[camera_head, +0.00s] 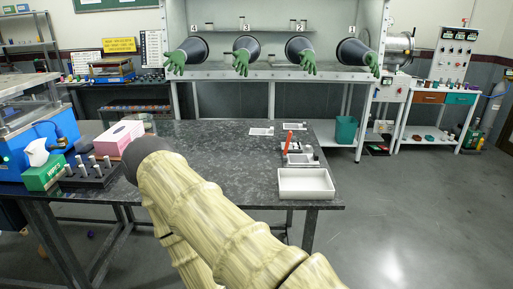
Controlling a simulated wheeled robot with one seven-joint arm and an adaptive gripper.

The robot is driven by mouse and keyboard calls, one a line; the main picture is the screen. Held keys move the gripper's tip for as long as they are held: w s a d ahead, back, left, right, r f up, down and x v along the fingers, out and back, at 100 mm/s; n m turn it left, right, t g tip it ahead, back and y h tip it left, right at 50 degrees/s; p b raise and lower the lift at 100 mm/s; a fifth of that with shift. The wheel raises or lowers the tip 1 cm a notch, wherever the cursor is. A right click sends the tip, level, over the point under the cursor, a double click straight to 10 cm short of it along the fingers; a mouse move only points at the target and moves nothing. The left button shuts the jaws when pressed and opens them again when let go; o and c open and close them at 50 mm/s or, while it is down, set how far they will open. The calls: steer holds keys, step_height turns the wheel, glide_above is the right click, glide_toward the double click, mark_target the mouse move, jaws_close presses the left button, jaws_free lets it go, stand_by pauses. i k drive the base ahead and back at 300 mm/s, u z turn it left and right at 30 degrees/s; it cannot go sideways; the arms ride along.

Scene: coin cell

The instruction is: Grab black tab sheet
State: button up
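I cannot make out a black tab sheet for sure. A small dark patch shows in the group of small items around an orange-red stick-like thing (288,141) on the right part of the dark speckled table (225,150), too small to identify. My arm, in a pale cream cover, rises from the bottom right to a dark joint at left and bends back down. My gripper is not visible; the arm's end is hidden or outside the picture.
An empty white tray (306,194) sits at the table's front right corner. Small flat white trays (262,131) lie farther back. At left stand a pink-white box (118,138), a black rack with vials (88,175) and a green box (44,173). The table's middle is clear.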

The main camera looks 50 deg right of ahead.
mark_target(293, 159)
steer(key=z, duration=0.75)
steer(key=i, duration=0.5)
steer(key=z, duration=0.9)
